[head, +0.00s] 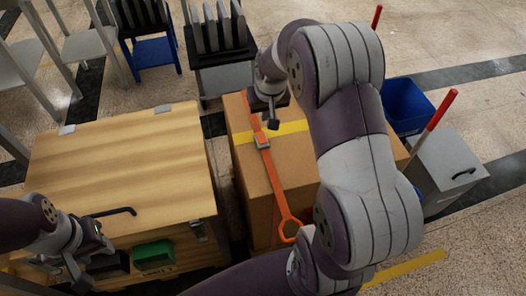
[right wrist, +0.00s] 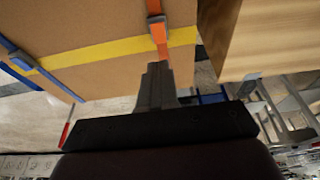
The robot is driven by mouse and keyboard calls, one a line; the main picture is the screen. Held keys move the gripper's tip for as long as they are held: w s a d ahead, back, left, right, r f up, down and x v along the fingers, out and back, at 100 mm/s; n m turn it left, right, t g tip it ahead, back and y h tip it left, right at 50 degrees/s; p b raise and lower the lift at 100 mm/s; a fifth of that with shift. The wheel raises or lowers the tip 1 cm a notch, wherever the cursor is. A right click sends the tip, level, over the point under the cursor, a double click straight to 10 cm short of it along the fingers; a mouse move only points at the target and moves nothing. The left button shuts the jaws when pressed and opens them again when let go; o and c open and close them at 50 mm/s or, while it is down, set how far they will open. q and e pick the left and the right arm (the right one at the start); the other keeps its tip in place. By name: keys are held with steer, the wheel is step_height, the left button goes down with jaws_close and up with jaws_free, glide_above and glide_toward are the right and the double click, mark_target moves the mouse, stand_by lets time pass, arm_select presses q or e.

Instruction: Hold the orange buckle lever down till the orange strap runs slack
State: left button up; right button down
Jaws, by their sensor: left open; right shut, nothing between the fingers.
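The orange strap (head: 273,182) runs straight over the cardboard box (head: 238,168) and ends in an orange loop (head: 287,229) at the near side. Its buckle (head: 262,142) sits on top, by the yellow tape. The right wrist view also shows the buckle (right wrist: 157,24) and strap (right wrist: 161,46). I cannot make out the lever's position. My right gripper (head: 272,122) is shut and empty, just beyond the buckle; in the right wrist view its fingertips (right wrist: 157,68) point toward the strap, apart from the buckle. My left gripper (head: 76,268) is open and empty, near the wooden crate's front.
A blue strap (right wrist: 22,60) crosses the box in the right wrist view. A blue bin (head: 405,105) and grey bin (head: 447,165) stand right.

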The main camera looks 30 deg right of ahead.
steer(key=b, duration=0.2)
glide_toward(263, 141)
steer(key=x, duration=0.5)
steer(key=shift+w+f, duration=0.2)
steer(key=shift+w, duration=0.25)
steer(key=shift+f, duration=0.55)
steer(key=shift+s+f, duration=0.1)
steer(key=shift+f, duration=0.3)
steer(key=shift+r+p, duration=0.75)
steer(key=shift+p, duration=0.15)
